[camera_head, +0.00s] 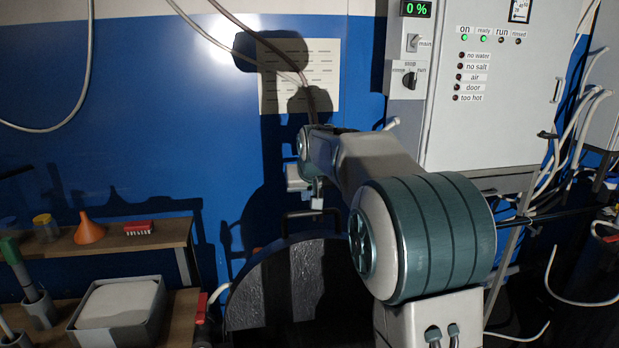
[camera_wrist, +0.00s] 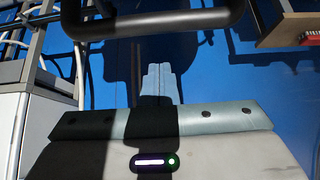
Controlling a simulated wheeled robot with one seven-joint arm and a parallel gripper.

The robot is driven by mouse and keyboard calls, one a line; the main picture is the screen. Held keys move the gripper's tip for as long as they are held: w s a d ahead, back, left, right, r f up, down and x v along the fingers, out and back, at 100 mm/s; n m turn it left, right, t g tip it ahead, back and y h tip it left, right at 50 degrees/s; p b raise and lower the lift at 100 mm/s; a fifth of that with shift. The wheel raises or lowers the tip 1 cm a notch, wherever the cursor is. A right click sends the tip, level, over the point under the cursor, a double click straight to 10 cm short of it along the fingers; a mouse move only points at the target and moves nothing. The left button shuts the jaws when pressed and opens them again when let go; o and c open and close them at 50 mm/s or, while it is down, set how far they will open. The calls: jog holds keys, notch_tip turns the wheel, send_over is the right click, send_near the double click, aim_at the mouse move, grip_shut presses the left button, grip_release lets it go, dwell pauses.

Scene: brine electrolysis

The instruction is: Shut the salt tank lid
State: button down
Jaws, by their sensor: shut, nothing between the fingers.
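The salt tank lid (camera_head: 306,275) is a dark, round-edged panel at the lower middle of the head view. It appears raised, with its face toward the camera, and my arm covers its right side. A dark bar handle (camera_head: 298,213) stands at its top edge. My gripper (camera_head: 317,204) is shut and empty, close by this handle. In the wrist view the shut fingers (camera_wrist: 159,82) point at the blue wall, and the dark handle bar (camera_wrist: 150,25) crosses the top of the picture. I cannot tell whether they touch. The tank body is hidden.
A grey control cabinet (camera_head: 485,120) with lights stands at the right, with white hoses beside it. At the left are a wooden shelf (camera_head: 110,243) with an orange funnel (camera_head: 88,230) and a grey box (camera_head: 118,303). The blue wall is close behind the lid.

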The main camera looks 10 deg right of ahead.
jog(key=s, duration=0.3)
jog(key=shift+s+f, duration=0.3)
jog(key=shift+s, duration=0.05)
